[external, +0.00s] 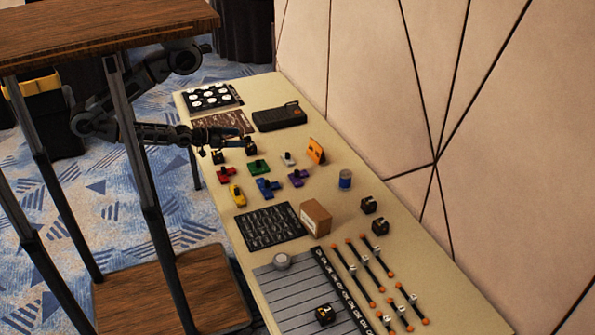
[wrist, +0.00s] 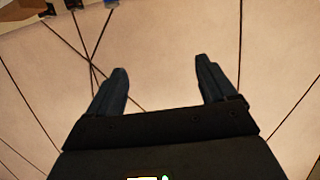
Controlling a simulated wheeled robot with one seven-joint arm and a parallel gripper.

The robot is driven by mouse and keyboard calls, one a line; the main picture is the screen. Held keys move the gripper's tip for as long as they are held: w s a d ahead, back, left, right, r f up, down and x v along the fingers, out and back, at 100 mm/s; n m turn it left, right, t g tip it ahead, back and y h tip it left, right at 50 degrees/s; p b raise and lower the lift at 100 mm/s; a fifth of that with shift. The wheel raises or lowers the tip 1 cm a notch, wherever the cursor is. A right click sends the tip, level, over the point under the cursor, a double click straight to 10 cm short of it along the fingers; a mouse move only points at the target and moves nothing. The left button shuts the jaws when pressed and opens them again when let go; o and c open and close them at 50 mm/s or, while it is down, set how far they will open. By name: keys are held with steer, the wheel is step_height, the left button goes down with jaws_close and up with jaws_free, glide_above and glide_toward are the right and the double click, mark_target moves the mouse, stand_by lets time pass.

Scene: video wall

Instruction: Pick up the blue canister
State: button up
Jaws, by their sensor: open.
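The blue canister (external: 345,180) is a small upright cylinder with a pale top. It stands on the beige table toward the wall side, right of the orange stand. My gripper (external: 233,154) is above the table's far half, left of the canister and well apart from it. In the wrist view my gripper (wrist: 162,85) has its two dark fingers spread wide with nothing between them. The wrist view faces the panelled wall, and I cannot make out the canister there.
The beige table (external: 425,251) runs along the wall. Near the canister are a cardboard box (external: 315,217), an orange stand (external: 316,150), black cubes (external: 369,204) and several small coloured parts. A black case (external: 279,117) lies farther back. A wooden shelf (external: 100,30) stands at left.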

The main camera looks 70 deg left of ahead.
steer(key=w+d+f+h+b, duration=0.1)
steer(key=w+d+f+b, duration=0.15)
steer(key=w+f, duration=0.55)
steer(key=m+g+h+b, duration=0.2)
steer(key=m+h+b, duration=0.1)
steer(key=b, duration=0.4)
glide_toward(345, 177)
steer(key=a+f, duration=0.1)
steer(key=a, duration=0.1)
steer(key=shift+w+a+f, duration=0.2)
steer(key=shift+a+f, duration=0.15)
steer(key=shift+f, duration=0.05)
steer(key=x, duration=0.5)
steer(key=shift+p+x, duration=0.45)
steer(key=shift+x, duration=2.6)
steer(key=shift+d, duration=0.1)
steer(key=shift+c, duration=0.3)
steer(key=c, duration=1.1)
